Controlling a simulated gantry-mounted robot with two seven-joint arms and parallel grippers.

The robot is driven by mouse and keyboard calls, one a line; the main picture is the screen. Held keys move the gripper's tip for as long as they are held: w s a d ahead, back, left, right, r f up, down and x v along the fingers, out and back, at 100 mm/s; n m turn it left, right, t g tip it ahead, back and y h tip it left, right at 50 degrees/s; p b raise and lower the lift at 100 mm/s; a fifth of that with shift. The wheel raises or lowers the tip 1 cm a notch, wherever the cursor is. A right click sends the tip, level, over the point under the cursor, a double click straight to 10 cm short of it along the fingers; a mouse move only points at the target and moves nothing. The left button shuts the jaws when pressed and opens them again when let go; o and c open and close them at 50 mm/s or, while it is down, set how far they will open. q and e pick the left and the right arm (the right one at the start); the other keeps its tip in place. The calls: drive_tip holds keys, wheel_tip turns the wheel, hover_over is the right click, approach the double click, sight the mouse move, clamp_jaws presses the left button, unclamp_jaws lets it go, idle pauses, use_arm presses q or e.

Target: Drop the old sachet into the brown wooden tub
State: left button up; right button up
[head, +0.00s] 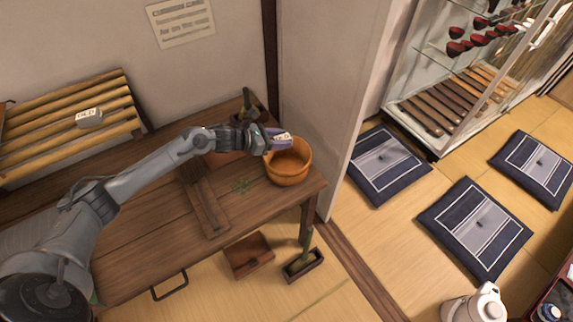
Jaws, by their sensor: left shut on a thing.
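My left gripper (264,139) reaches in from the left and is shut on a small bluish-purple sachet with a white label (284,136). The lettering on that label is too small to read surely. The sachet is at the upper rim of the brown wooden tub (290,178), over its far left part; I cannot tell whether it touches the rim. The tub stands upright on the right end of the wooden table and its visible inside looks empty. A grey sachet (90,121) with a white label that seems to read OLD lies on the slatted rack. My right gripper is not in view.
A wall edge stands right of the tub. On the floor are a brown box (249,256) and a brush-like object (304,262).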

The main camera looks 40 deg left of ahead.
use_arm(q)
drive_tip(key=o, duration=1.1)
drive_tip(key=shift+p+v, duration=0.9)
drive_tip(key=shift+v, duration=4.5)
drive_tip(key=shift+s+f, duration=0.1)
drive_tip(key=shift+f, duration=0.05)
